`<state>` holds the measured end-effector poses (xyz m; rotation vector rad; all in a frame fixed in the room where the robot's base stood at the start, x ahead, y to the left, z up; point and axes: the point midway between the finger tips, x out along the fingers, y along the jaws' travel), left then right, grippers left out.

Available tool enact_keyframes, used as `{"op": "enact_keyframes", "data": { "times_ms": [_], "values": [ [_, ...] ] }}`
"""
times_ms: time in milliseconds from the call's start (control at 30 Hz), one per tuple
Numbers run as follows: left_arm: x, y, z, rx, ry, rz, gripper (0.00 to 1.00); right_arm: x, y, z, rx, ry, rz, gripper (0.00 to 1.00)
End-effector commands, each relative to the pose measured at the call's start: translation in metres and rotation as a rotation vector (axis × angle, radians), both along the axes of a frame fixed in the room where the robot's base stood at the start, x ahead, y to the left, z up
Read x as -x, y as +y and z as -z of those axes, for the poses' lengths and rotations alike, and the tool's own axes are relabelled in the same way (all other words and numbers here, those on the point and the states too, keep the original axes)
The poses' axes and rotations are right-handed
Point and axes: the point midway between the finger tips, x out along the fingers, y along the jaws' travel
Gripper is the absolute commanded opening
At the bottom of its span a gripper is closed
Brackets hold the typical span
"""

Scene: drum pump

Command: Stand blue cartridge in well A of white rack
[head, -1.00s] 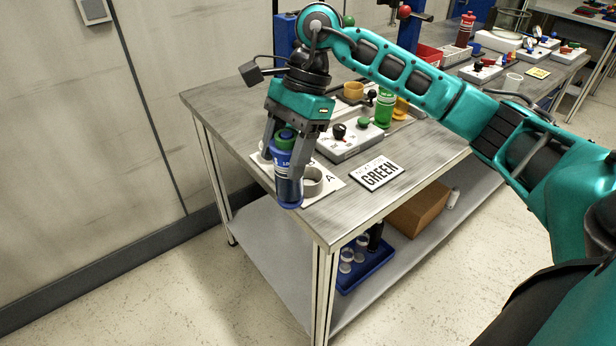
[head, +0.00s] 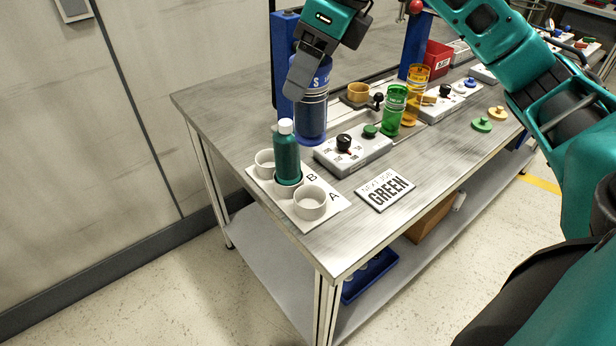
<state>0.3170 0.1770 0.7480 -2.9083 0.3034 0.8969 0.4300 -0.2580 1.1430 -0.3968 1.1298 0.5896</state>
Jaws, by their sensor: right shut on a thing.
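The blue cartridge (head: 312,112) is upright in the grip of my right gripper (head: 303,84), which is shut on it. It shows behind the white rack (head: 334,211) and left of the grey control box; its height above the table is hard to tell. The rack lies at the table's near left corner with three round wells. Well A (head: 310,203), the front one beside the letter A, looks empty. A dark green bottle (head: 287,156) with a white cap stands in the middle well, beside the letter B. The rear well (head: 265,163) looks empty. My left gripper is not in view.
The control box (head: 352,152) with black and green knobs stands right of the rack. A "GREEN" sign (head: 385,188) lies in front of it. Green (head: 391,110) and amber (head: 416,90) cylinders stand behind. A blue post (head: 287,65) rises close to the cartridge.

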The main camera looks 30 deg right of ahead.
Motion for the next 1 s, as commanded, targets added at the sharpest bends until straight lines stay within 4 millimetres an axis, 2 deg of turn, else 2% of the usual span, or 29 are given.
{"op": "enact_keyframes", "data": {
  "times_ms": [33,100,300,400,633,833,1000],
  "values": [
    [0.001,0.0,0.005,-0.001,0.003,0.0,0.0,0.001,0.0,0.019,0.002,0.007,0.0,0.07],
    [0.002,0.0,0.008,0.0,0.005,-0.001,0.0,0.001,-0.001,0.038,0.002,0.007,0.0,0.07],
    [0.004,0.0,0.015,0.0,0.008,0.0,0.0,0.001,0.0,0.09,0.001,0.007,-0.003,0.07],
    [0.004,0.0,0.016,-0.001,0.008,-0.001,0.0,0.001,0.0,0.109,0.001,0.005,-0.002,0.07],
    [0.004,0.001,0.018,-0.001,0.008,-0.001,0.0,0.0,0.0,0.13,0.001,0.001,-0.003,0.07],
    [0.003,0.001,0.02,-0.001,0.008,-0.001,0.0,0.0,0.0,0.16,0.0,0.003,-0.003,0.07],
    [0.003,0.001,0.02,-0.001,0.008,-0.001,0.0,0.0,0.0,0.168,0.0,-0.001,-0.003,0.07]
  ]
}}
